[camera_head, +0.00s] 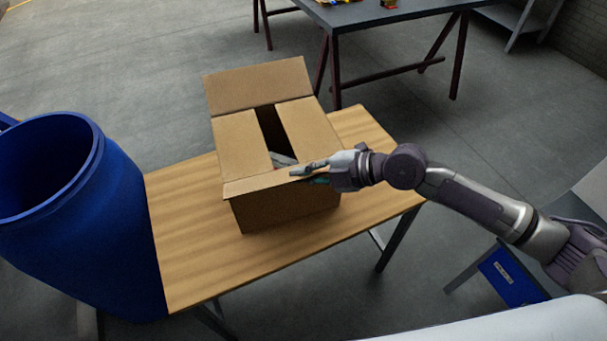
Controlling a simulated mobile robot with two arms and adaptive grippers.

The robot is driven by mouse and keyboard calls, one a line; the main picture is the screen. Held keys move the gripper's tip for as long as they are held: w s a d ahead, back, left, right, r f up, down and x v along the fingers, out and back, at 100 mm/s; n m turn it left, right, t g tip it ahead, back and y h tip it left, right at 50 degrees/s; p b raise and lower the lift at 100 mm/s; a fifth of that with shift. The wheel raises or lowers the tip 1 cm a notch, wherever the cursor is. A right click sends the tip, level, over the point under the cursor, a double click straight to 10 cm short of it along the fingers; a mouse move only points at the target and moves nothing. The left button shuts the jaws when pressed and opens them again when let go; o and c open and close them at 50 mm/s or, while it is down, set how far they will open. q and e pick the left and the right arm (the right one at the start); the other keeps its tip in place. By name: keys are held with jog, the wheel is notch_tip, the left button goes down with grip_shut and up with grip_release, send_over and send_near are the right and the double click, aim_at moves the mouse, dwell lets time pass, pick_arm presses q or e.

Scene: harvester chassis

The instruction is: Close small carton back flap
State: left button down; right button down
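The small carton (280,212) stands on a wooden table. Its back flap (257,86) stands up and tilts away at the far side. The left side flap (241,143) and the right side flap (308,124) lie folded inward, with a dark gap between them. The front flap (255,184) sticks out toward me at the near edge. My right gripper (312,172) is at the carton's near right corner, by the right end of the front flap. Its fingers are too small and overlapped to tell whether they are open. My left gripper is not in view.
A blue barrel (115,220) stands at the table's left end. The wooden table (190,255) is bare left of the carton and at its right end. A dark table (400,14) with small items stands behind. A blue box (512,279) is low at the right.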

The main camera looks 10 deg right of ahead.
jog(key=shift+w+a+r+m+g+h, duration=0.25)
jog(key=shift+w+r+m+g+h, duration=0.5)
jog(key=shift+w+r+g, duration=0.35)
jog(key=shift+w+a+r+m+g+h+p, duration=0.15)
jog(key=shift+w+m+g+h+p, duration=0.15)
jog(key=shift+w+g, duration=0.25)
jog(key=shift+w+a+r+m+g+h+p, duration=0.1)
jog(key=shift+w+r+m+g+p, duration=0.05)
jog(key=shift+w+m+g, duration=0.35)
jog(key=shift+s+d+f, duration=0.1)
jog(key=shift+s, duration=0.05)
